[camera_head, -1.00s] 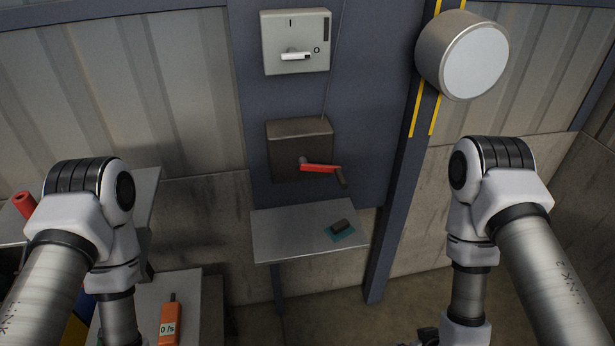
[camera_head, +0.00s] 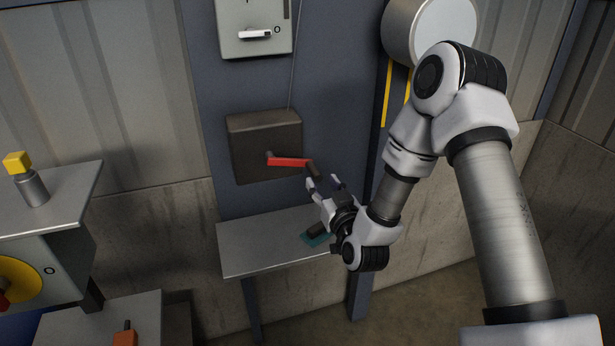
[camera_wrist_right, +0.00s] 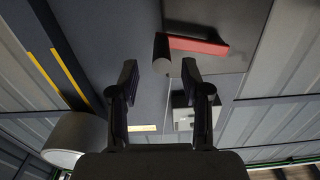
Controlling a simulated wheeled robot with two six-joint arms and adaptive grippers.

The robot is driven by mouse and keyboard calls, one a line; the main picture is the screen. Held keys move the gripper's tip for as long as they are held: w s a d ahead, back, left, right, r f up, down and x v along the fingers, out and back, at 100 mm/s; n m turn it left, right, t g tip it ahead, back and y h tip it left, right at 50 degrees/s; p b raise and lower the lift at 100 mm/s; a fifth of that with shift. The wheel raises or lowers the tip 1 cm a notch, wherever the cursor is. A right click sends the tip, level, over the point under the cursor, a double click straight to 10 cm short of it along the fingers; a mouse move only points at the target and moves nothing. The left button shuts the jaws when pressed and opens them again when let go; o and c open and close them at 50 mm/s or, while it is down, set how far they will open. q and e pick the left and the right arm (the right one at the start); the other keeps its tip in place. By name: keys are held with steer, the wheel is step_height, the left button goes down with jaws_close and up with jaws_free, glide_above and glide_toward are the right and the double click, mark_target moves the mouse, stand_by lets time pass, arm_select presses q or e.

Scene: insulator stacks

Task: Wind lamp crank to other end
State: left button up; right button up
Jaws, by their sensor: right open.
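The crank is a red arm (camera_head: 289,162) with a dark handle (camera_head: 313,170), on the front of a dark brown box (camera_head: 250,140) fixed to the blue-grey panel. The red arm points right from its hub. My right gripper (camera_head: 324,184) is open and empty, just below and right of the handle. In the right wrist view, the dark handle (camera_wrist_right: 161,46) and red arm (camera_wrist_right: 198,45) lie beyond the open fingers (camera_wrist_right: 159,80), apart from them. The round lamp (camera_head: 440,28) is at the upper right, partly hidden by my right arm. My left gripper is out of view.
A grey switch box (camera_head: 254,40) with a white lever hangs above the crank box. A metal shelf (camera_head: 250,248) below carries a dark block on a teal pad (camera_head: 314,239), partly behind my gripper. Another bench (camera_head: 75,190) stands at the left.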

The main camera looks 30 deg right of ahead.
mark_target(313, 171)
steer(key=p+x, duration=0.1)
steer(key=x, duration=0.5)
steer(key=shift+w+a, duration=0.1)
steer(key=shift+a, duration=0.05)
steer(key=shift+w, duration=0.15)
jaws_close()
